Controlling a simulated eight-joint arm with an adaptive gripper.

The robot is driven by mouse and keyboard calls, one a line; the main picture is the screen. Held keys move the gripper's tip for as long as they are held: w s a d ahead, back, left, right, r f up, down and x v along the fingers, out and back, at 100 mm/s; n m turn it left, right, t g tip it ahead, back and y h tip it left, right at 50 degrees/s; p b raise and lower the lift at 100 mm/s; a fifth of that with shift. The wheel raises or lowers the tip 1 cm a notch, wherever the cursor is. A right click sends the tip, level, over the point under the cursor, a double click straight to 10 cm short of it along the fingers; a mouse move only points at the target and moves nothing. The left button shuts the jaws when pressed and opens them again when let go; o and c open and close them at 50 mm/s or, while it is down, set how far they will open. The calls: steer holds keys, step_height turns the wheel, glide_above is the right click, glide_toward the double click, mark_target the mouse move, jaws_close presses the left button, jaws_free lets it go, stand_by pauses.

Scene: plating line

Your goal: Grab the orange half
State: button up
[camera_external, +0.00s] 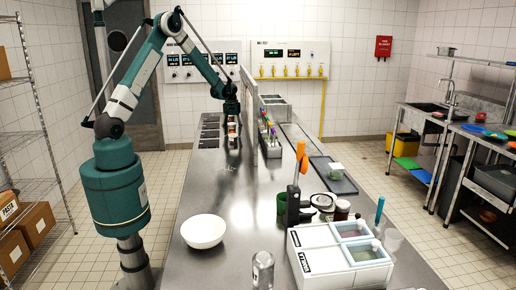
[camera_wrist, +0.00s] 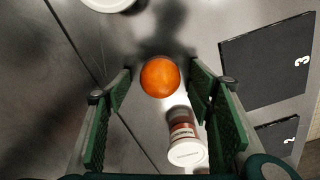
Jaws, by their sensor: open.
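The orange half (camera_wrist: 160,77) is a bright, round orange shape in the wrist view, on the grey metal counter. It appears between the tips of my gripper (camera_wrist: 159,82), whose green fingers are spread wide on either side. A gap shows between the orange half and each finger, and the gripper is empty. How far the fingertips are above it is hard to tell. In the external view my gripper (camera_external: 232,108) hangs low over the far part of the counter. I cannot make out the orange half there.
A jar with a white lid (camera_wrist: 187,152) stands close to the orange half, near the right finger. A black panel marked 3 (camera_wrist: 265,65) lies to the right. A white round dish (camera_wrist: 108,4) shows at the top. A white bowl (camera_external: 203,231) stands on the near counter.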

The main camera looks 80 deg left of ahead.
stand_by(0.3)
steer(key=c, duration=1)
steer(key=shift+r, duration=5)
